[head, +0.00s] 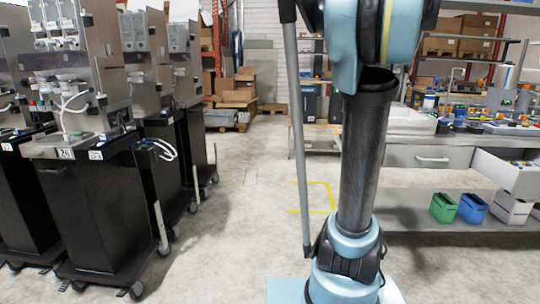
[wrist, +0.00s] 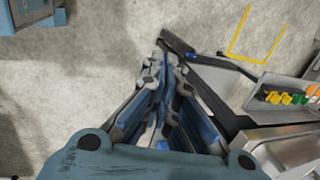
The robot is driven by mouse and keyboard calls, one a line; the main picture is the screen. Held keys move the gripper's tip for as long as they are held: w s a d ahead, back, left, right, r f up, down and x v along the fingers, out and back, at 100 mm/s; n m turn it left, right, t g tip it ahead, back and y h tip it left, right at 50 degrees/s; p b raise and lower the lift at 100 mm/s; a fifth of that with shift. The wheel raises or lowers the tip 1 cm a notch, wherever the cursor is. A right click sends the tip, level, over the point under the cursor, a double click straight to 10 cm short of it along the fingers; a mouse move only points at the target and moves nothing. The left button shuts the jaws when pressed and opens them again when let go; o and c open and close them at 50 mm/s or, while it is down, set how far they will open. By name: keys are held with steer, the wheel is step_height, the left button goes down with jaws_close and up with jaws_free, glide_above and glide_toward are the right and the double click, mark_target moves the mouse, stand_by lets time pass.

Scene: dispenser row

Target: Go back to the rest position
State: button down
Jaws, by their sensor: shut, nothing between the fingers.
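My gripper (wrist: 162,62) shows in the wrist view, pointing up the picture, with its two blue-padded fingers closed together at the tips. Nothing shows between them. It hangs over the concrete floor, beside the edge of a metal bench. In the head view my arm stands upright right of centre, and its upper part runs out of the top of the picture. My gripper is not visible in the head view.
Wheeled dispenser machines (head: 80,190) stand in a row at the left. A workbench (head: 395,157) with an open drawer (head: 507,172) is at the right, with green (head: 443,207) and blue bins (head: 473,208) on its lower shelf. The floor (head: 240,220) between is clear.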

steer(key=s+a+f+n, duration=0.7)
steer(key=s+n, duration=0.2)
steer(key=s, duration=0.2)
steer(key=s+a+f+n, duration=0.7)
steer(key=s+f+n, duration=0.1)
steer(key=s+n, duration=0.1)
steer(key=shift+s+a+n+g, duration=0.2)
steer(key=shift+s+n+g, duration=0.2)
steer(key=shift+s, duration=0.5)
